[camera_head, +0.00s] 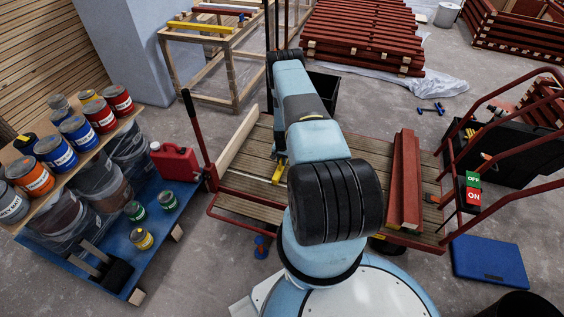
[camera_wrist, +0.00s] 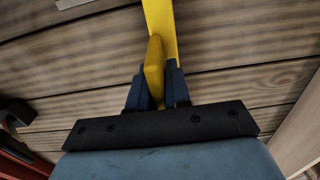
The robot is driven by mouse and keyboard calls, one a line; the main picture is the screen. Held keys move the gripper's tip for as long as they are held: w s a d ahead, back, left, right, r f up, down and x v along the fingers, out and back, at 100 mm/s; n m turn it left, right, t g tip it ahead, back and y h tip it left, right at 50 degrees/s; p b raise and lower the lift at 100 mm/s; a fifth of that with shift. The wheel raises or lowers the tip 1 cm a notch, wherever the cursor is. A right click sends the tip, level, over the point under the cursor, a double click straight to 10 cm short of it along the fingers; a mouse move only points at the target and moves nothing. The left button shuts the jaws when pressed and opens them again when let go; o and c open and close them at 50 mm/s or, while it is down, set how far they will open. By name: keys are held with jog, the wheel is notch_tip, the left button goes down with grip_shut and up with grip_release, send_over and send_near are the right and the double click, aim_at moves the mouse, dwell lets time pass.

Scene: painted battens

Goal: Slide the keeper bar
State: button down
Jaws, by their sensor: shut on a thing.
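The yellow keeper bar (camera_wrist: 162,25) runs over the brown wooden planks in the wrist view, from the top edge down to my gripper. A yellow upright tab (camera_wrist: 153,65) stands at its near end. My gripper (camera_wrist: 158,88) has its two dark blue fingers shut on this tab, one on each side. In the head view a short piece of the yellow bar (camera_head: 278,172) shows on the plank deck, left of my arm. My arm hides the rest of the bar and most of the gripper there.
The plank deck (camera_head: 245,186) belongs to a red-framed cart. Dark red battens (camera_head: 405,180) lie on its right side, and a pale batten (camera_head: 236,141) on its left. A red jerrycan (camera_head: 175,162) and paint tins stand at left. An OFF/ON switch box (camera_head: 473,188) is at right.

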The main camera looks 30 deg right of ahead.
jog(key=s+d, duration=0.2)
jog(key=s, duration=0.1)
jog(key=s+d, duration=0.5)
jog(key=s, duration=0.1)
jog(key=shift+d, duration=0.2)
jog(key=shift+s, duration=0.1)
jog(key=c, duration=1.4)
grip_release()
jog(key=shift+o, duration=1.2)
jog(key=shift+r, duration=0.15)
notch_tip(320, 180, up, 13)
jog(key=shift+r, duration=0.2)
